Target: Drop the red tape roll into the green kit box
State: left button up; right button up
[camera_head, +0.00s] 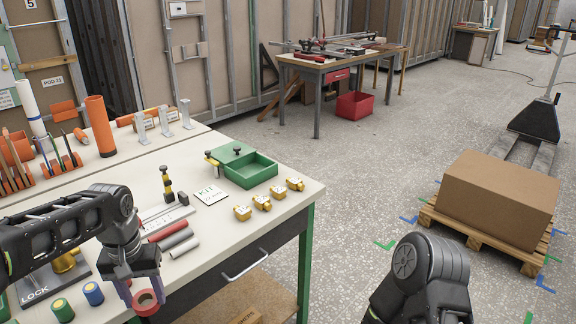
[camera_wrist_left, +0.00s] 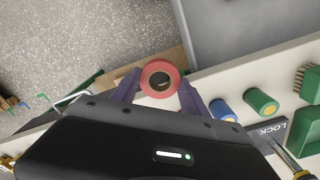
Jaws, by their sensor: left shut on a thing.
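The red tape roll (camera_head: 146,311) is held between the fingertips of my left gripper (camera_head: 142,291), at the near edge of the bench. The left wrist view shows the roll (camera_wrist_left: 160,64) with its round hole facing the camera, between the two purple fingers (camera_wrist_left: 159,88). The green kit box (camera_head: 262,178) stands on the bench, farther back and to the right of my left gripper. Its near right part is open and looks empty. A green part with a dark knob covers its back left. My right arm shows at the bottom right, but its gripper is out of view.
A white KIT card (camera_head: 211,195) lies before the box. Several yellow pieces (camera_head: 262,203) sit to its right. Blue (camera_head: 93,293) and green cylinders (camera_head: 62,310) stand left of the gripper.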

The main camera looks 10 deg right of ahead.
aim_at(247, 175)
jog(key=i+l+z, duration=0.25)
jog(key=z, duration=0.15)
jog(key=i+l+z, duration=0.25)
jog(key=z, duration=0.15)
jog(key=i+l+z, duration=0.2)
jog(key=i+z, duration=0.15)
jog(key=i+l+z, duration=0.1)
jog(key=i+z, duration=0.3)
jog(key=i+u, duration=0.25)
jog(key=i, duration=0.2)
jog(key=i+l+u, duration=0.25)
jog(key=i, duration=0.2)
jog(key=i+j+u, duration=0.15)
jog(key=u, duration=0.25)
jog(key=i+u, duration=0.25)
jog(key=u, duration=0.15)
jog(key=i+u, duration=0.25)
jog(key=u, duration=0.15)
jog(key=i+u, duration=0.2)
jog(key=u, duration=0.2)
